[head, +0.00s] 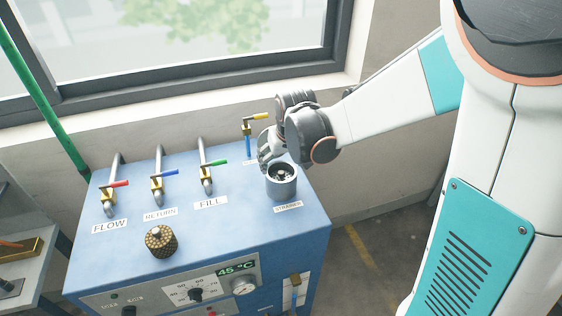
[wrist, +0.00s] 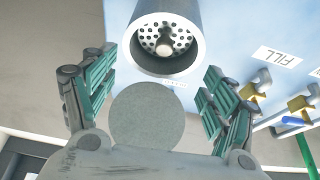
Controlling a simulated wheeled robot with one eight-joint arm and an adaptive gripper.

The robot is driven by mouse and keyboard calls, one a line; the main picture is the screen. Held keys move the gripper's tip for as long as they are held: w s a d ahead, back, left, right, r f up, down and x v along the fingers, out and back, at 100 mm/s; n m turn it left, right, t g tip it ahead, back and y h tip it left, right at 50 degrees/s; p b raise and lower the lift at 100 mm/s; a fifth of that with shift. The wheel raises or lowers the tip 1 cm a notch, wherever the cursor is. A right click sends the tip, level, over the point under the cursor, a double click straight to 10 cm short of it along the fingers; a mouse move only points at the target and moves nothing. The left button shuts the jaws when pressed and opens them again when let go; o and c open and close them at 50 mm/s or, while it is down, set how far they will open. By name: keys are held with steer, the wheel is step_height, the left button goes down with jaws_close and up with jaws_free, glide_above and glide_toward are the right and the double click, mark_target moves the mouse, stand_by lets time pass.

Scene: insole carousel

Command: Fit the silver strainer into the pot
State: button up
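The pot (head: 282,188) is a grey cylinder on the blue machine's top, behind the STRAINER label. In the wrist view the pot (wrist: 168,63) stands open at the top centre. The silver strainer (wrist: 152,39), a perforated piece with a central knob, sits inside the pot, below its rim. In the head view the strainer (head: 282,173) shows only as a small dark and silver patch; whether it is fully seated I cannot tell. My gripper (head: 267,152) is just behind and left of the pot. In the wrist view its green-padded fingers (wrist: 160,85) are spread apart with nothing between them.
The blue machine (head: 235,215) carries three valve pipes labelled FLOW, RETURN and FILL (head: 207,185) left of the pot. A yellow-handled valve (head: 248,125) stands behind it, close to my gripper. A knurled brass cap (head: 161,241) sits at the front left. A window wall is behind.

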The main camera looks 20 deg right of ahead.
steer(key=p+v, duration=0.2)
steer(key=v, duration=0.8)
steer(key=s+r+t, duration=0.1)
steer(key=s+r, duration=0.1)
steer(key=s, duration=0.7)
steer(key=s+r+t, duration=0.1)
steer(key=s+r, duration=0.1)
steer(key=s, duration=0.8)
steer(key=shift+r+t, duration=0.15)
steer(key=shift+t, duration=0.25)
step_height(320, 180, down, 9)
steer(key=b, duration=0.8)
steer(key=shift+r, duration=0.15)
